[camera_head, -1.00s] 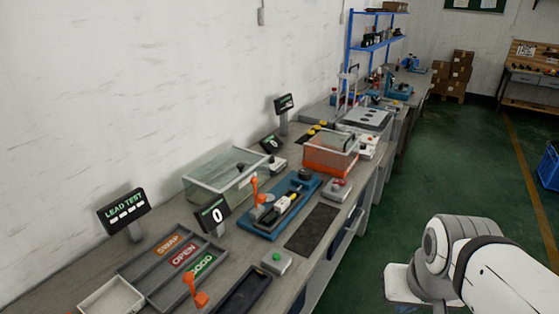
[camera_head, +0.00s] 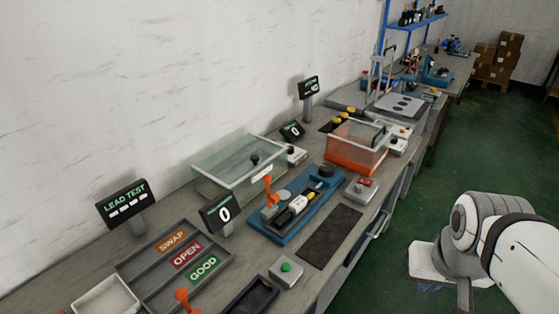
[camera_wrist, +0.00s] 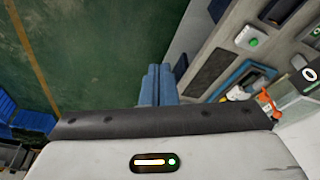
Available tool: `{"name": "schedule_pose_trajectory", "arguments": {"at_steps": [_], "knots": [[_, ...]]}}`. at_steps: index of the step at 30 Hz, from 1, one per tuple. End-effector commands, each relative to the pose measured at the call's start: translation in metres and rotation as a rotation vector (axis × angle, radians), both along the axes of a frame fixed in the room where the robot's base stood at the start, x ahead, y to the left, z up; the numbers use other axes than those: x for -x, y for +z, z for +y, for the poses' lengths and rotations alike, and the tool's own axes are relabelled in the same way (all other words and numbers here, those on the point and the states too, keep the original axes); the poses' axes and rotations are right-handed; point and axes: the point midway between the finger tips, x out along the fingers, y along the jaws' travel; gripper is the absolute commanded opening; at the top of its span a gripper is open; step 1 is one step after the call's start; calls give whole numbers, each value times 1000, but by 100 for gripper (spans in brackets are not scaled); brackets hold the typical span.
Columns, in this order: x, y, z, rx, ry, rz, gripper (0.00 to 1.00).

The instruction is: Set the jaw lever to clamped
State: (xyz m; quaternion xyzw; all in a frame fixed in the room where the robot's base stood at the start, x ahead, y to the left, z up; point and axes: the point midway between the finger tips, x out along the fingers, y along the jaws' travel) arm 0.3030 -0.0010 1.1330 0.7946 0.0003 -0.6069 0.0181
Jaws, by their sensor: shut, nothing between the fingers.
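An orange lever (camera_head: 268,192) stands roughly upright at the left end of a blue fixture (camera_head: 325,196) on the bench. The fixture holds a white and black part (camera_head: 297,204) and a black round knob (camera_head: 326,171). The orange lever also shows at the right edge of the wrist view (camera_wrist: 268,104), beside the blue fixture (camera_wrist: 236,80). My gripper (camera_wrist: 160,72) shows only in the wrist view; its two blue fingers are together and empty, over the green floor beside the bench edge, apart from the lever.
A second orange lever (camera_head: 182,299) is at the bottom of the head view. A clear-lidded box (camera_head: 215,183), a counter display (camera_head: 222,213), a green-button box (camera_head: 286,270) and a red-button box (camera_head: 362,188) surround the fixture. A dark mat (camera_head: 330,236) lies in front of it.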

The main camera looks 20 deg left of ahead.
Motion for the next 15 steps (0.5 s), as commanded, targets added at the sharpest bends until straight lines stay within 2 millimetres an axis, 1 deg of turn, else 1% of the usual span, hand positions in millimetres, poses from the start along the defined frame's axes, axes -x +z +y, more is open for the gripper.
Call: {"name": "schedule_pose_trajectory", "arguments": {"at_steps": [2, 5, 8, 9, 11, 12, 14, 15], "knots": [[-12, -3, 0, 49, 57, 35, 0], [-36, -8, 3, 152, 145, 89, 0], [-69, -13, 11, 295, 251, 141, 0], [-84, -15, 16, 357, 294, 155, 0], [-107, -19, 27, 448, 355, 171, 0], [-122, -22, 36, 512, 397, 177, 0], [-145, -27, 52, 607, 457, 177, 0], [-160, -30, 64, 672, 495, 174, 0]]}}
